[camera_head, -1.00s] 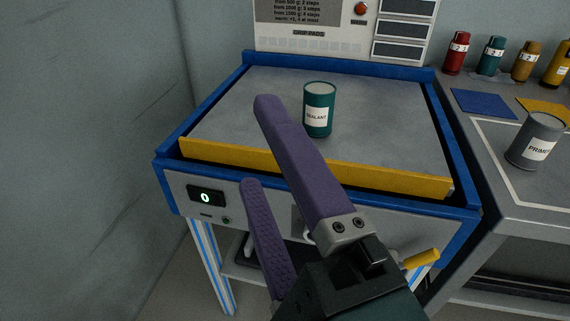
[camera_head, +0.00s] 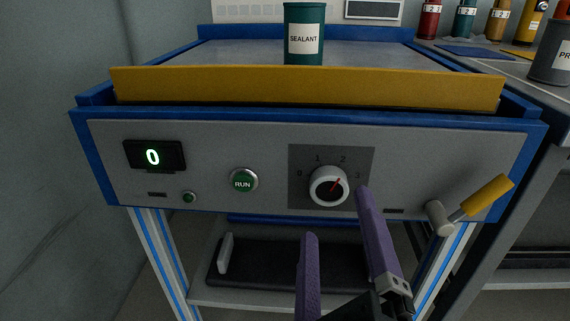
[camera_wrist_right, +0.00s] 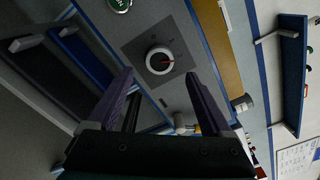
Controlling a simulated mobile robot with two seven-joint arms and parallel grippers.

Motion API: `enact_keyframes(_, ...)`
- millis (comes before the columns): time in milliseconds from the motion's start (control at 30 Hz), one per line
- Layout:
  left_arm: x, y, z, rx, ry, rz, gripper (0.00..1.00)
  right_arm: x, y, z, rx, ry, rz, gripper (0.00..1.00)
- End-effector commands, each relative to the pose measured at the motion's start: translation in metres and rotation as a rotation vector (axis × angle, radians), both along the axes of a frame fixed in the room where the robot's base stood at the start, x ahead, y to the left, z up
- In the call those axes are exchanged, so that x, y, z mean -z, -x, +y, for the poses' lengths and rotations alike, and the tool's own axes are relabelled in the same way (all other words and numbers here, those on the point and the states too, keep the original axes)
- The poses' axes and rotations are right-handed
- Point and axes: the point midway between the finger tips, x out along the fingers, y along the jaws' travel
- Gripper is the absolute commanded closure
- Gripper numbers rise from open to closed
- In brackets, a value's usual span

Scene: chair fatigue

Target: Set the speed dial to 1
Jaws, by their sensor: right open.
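The speed dial (camera_head: 329,187) is a white round knob on a dark square plate marked 0, 1, 2 and 3, on the machine's front panel. Its red pointer tilts up and right, between the 2 and 3 marks. My right gripper (camera_head: 337,215) is open, with two purple fingers just below and to the right of the dial, and appears empty. In the right wrist view the dial (camera_wrist_right: 160,60) shows between and beyond the open fingertips of the right gripper (camera_wrist_right: 159,75). Contact cannot be told. My left gripper is not in view.
A display (camera_head: 153,156) reads 0, and a green RUN button (camera_head: 243,180) sits left of the dial. A yellow-handled lever (camera_head: 487,198) juts out at the right. A SEALANT can (camera_head: 304,35) stands on the tray behind a yellow bar (camera_head: 300,90). A shelf lies below.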

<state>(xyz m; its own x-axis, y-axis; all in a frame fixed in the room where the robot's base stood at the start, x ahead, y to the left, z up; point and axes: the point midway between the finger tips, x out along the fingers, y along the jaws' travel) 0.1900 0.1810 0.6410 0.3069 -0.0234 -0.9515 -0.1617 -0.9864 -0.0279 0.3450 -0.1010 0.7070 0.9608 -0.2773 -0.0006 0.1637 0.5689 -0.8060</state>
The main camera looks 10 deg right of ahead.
Motion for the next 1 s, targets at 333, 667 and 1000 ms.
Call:
enact_keyframes(333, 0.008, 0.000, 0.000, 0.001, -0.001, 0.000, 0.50, 0.000, -0.042, -0.012, 0.000, 0.001, -0.001, 0.16)
enact_keyframes(667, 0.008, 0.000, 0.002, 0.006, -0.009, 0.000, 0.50, 0.000, -0.044, -0.013, -0.001, 0.002, 0.000, 0.22)
enact_keyframes(1000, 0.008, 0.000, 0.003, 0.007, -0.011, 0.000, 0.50, 0.000, -0.043, -0.012, -0.001, 0.002, 0.000, 0.60)
